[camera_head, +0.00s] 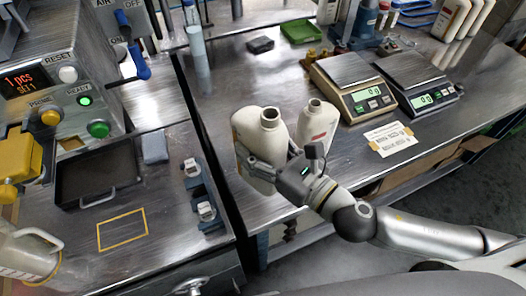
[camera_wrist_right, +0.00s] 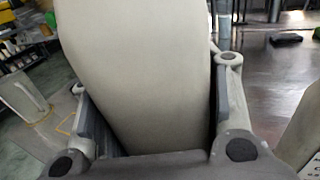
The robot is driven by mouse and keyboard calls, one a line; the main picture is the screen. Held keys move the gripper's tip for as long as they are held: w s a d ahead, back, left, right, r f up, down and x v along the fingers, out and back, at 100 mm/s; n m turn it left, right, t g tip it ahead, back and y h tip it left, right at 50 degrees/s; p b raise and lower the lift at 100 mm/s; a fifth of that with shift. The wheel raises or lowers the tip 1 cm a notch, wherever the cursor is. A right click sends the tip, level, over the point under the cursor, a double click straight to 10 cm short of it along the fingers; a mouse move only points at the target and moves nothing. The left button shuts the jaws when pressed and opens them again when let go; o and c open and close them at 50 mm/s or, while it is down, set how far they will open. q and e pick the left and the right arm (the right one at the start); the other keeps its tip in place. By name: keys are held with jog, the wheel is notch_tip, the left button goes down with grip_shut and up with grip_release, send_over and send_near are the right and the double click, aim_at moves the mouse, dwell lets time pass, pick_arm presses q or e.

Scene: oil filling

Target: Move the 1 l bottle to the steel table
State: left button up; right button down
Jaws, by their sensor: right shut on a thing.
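A white bottle (camera_head: 258,132) with a round neck is held by my right gripper (camera_head: 268,160), whose fingers close around its body from the front. In the right wrist view the pale bottle body (camera_wrist_right: 140,70) fills the space between the two finger pads. It is upright or nearly so, over the left front part of a steel table (camera_head: 225,85); I cannot tell whether its base touches the top. A second white bottle (camera_head: 317,122) stands just right of it, with a small red mark. My left gripper is not in view.
Two scales (camera_head: 352,85) (camera_head: 420,82) and a paper card (camera_head: 390,138) are to the right. A green tray (camera_head: 300,31) is behind. Left, across a gap, another steel surface bears a filling machine (camera_head: 60,80), a yellow square outline (camera_head: 122,230) and a clear jug (camera_head: 28,256).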

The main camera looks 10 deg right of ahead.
jog(key=w+d+f+b, duration=0.2)
jog(key=w+f, duration=0.4)
jog(key=f, duration=0.3)
jog(key=shift+b, duration=0.7)
jog(key=shift+f, duration=0.2)
jog(key=c, duration=0.5)
grip_release()
jog(key=shift+s+f, duration=0.15)
jog(key=shift+c, duration=0.2)
jog(key=shift+d, duration=0.1)
jog(key=b+v, duration=0.6)
jog(key=v, duration=0.6)
jog(key=shift+b, duration=0.4)
